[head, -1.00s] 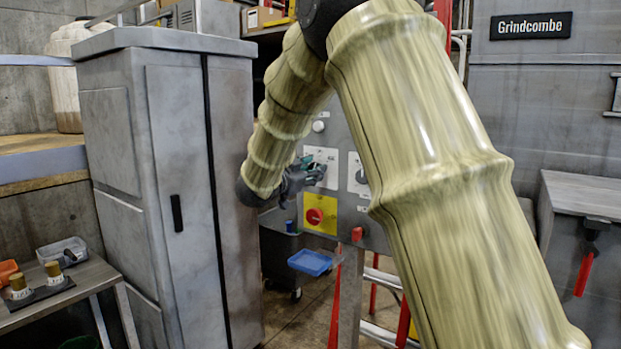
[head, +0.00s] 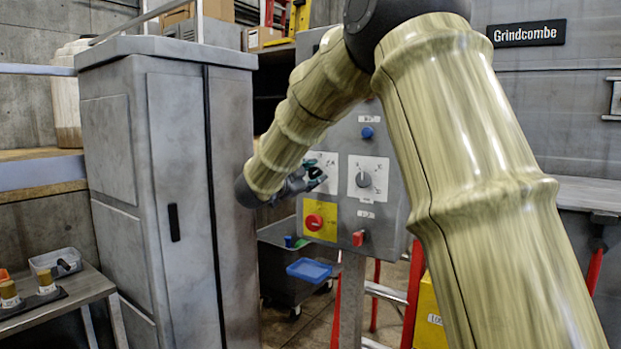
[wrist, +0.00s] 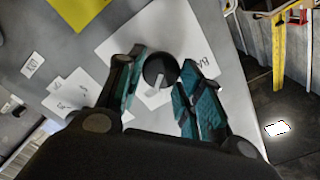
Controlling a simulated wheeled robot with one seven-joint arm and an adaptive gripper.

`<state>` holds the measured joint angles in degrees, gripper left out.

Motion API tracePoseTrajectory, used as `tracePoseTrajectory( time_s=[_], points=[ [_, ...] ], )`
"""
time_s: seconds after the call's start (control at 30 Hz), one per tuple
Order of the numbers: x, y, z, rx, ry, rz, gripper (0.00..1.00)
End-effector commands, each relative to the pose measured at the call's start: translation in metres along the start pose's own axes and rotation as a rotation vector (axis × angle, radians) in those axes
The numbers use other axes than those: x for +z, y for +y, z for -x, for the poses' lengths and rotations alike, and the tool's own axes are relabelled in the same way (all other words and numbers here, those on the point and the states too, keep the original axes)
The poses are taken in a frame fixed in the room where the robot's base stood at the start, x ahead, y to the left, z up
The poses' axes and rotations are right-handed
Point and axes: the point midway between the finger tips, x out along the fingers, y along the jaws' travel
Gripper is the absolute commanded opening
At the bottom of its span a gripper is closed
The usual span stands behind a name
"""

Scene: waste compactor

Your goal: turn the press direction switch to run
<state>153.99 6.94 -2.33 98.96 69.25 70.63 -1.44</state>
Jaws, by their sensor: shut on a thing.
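The control panel (head: 385,215) carries a white plate with a dark round knob, the switch (wrist: 160,70), which has a pale pointer bar. The plate's lettering is partly covered and too small to read surely. My gripper (head: 316,178) is at the panel's left white plate and hides much of it. In the wrist view my gripper (wrist: 162,66) has one teal-padded finger on each side of the knob and is shut on it.
A second white plate with a grey knob (head: 364,179) is just right. Below are a red rotary switch (head: 314,222) on yellow and a red part (head: 358,238). A blue button (head: 367,133) is above. A tall grey cabinet (head: 175,200) stands close on the left.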

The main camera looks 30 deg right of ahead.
Motion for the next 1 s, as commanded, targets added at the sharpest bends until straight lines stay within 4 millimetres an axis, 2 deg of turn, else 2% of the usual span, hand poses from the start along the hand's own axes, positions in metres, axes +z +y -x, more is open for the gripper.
tracePoseTrajectory(
  time_s=[0.27,0.3,0.4,0.77,0.87,1.0],
  points=[
    [0.001,0.002,0.000,0.003,0.000,0.001,0.13],
    [0.001,0.002,0.000,0.003,0.000,0.001,0.38],
    [0.001,0.002,0.000,0.002,0.000,0.001,0.56],
    [0.001,0.000,0.002,0.000,-0.001,0.001,0.57],
    [0.001,-0.001,0.009,-0.001,-0.001,0.001,0.57],
    [0.000,-0.001,0.028,-0.002,-0.002,0.002,0.57]
  ],
)
